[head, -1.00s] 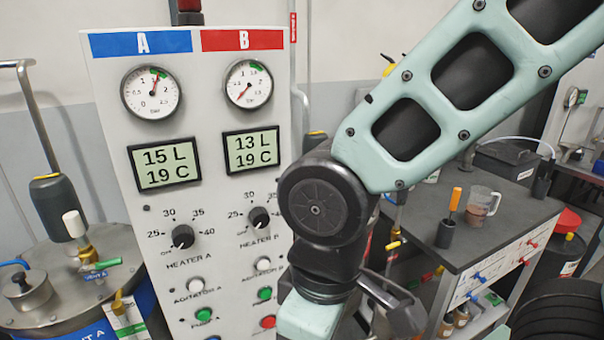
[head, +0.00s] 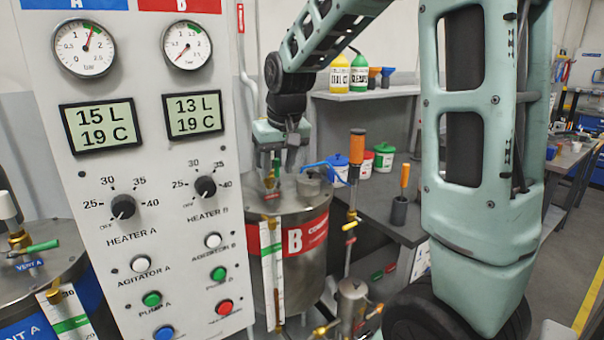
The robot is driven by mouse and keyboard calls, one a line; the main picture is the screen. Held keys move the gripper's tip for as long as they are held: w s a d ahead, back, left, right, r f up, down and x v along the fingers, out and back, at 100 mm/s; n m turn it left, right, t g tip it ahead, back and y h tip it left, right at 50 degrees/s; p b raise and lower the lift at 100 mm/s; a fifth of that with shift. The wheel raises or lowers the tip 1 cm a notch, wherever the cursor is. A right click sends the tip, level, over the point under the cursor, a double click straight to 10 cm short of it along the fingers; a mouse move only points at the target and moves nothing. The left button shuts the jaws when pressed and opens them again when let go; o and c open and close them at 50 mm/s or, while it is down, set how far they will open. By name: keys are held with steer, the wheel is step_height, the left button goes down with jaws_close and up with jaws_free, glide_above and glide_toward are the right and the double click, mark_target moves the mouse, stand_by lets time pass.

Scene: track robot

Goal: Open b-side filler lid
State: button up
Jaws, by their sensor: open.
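The B tank (head: 285,232) is a steel drum with a red band marked B, standing just right of the control panel. The filler lid (head: 309,187) appears as a small grey round cap on the right side of its top; it looks shut. My gripper (head: 271,168) points down over the left part of the tank top, left of the lid and apart from it. Its jaws are open around or in front of a small valve with a green and red handle (head: 269,190); I cannot tell whether they touch it.
The control panel (head: 140,245) stands close on the left. A grey bench (head: 395,215) with tubs is behind. Open floor (head: 562,230) lies at right.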

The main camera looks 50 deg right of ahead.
steer(key=d+r+m+h, duration=0.1)
steer(key=d+r+m, duration=0.1)
steer(key=d+r, duration=0.35)
steer(key=d+r+m+h, duration=0.1)
steer(key=d+r, duration=0.2)
steer(key=d, duration=0.5)
glide_toward(310, 170)
steer(key=p+x, duration=0.1)
steer(key=x, duration=0.7)
steer(key=shift+d+f, duration=0.1)
steer(key=shift+f, duration=0.1)
jaws_close()
